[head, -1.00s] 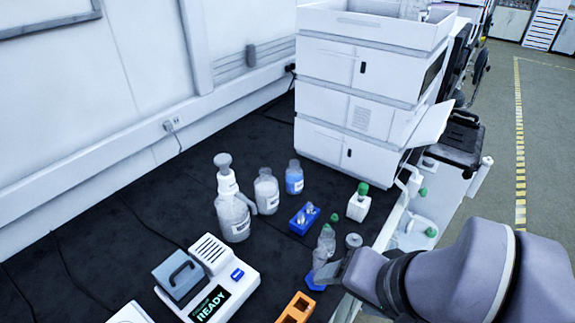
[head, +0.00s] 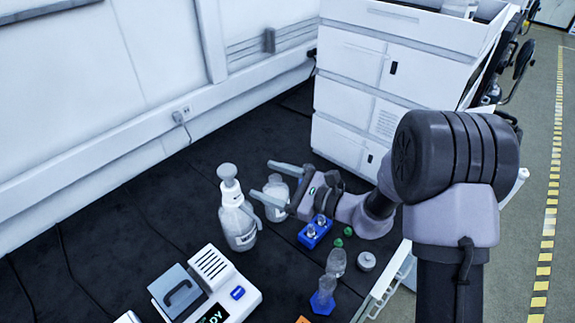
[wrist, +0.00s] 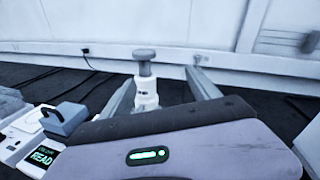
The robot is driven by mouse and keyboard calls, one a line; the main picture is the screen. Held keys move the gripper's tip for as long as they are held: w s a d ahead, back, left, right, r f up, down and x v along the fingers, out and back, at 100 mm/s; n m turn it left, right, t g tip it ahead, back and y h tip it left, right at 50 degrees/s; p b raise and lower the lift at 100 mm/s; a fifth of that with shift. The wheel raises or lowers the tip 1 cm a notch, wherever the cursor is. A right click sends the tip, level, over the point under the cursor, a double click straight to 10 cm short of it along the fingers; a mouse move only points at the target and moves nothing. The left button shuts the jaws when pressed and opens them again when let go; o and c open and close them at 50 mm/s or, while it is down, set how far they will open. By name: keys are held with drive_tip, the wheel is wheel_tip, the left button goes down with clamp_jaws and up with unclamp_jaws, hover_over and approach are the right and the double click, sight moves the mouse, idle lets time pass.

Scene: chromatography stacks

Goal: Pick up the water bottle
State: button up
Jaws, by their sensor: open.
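My gripper (head: 261,178) is open and reaches left, low over the dark bench. A clear labelled bottle with a grey cap (head: 276,188) shows between its two fingers in the head view; I cannot tell whether they touch it. I cannot read which bottle holds water. A taller white-labelled bottle with a knobbed top (head: 238,222) stands upright just left of the fingertips. Its grey knob (wrist: 145,55) shows beyond and between the fingers in the wrist view, where my gripper body hides the lower part. The blue-liquid bottle is hidden behind my gripper.
A blue rack (head: 315,232) with small vials sits below my wrist. A clear plastic bottle (head: 337,262) and a blue-based flask (head: 323,296) stand near the bench's front edge. A grey-white instrument (head: 232,283) is at lower left. White stacked units (head: 350,90) rise behind my arm.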

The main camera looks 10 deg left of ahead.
sight(279, 188)
drive_tip(key=w+d+f+m+t+h, duration=0.1)
drive_tip(key=w+f+m+t, duration=0.1)
drive_tip(key=f, duration=0.2)
drive_tip(key=w+d+f+m+t+h, duration=0.1)
drive_tip(key=w+f+m+t, duration=0.1)
drive_tip(key=f, duration=0.3)
drive_tip(key=w+d+f+m+t+h, duration=0.1)
drive_tip(key=w+f+m+t, duration=0.2)
drive_tip(key=f, duration=0.1)
drive_tip(key=shift+w+d+f+m, duration=0.15)
drive_tip(key=shift+w+d+m, duration=0.15)
drive_tip(key=shift+m, duration=0.1)
drive_tip(key=x, duration=0.2)
drive_tip(key=b+x, duration=0.1)
drive_tip(key=x, duration=0.1)
drive_tip(key=b+x, duration=0.1)
drive_tip(key=x, duration=0.2)
drive_tip(key=shift+a+f, duration=0.15)
drive_tip(key=shift+f, duration=0.2)
drive_tip(key=shift+s, duration=0.15)
clamp_jaws()
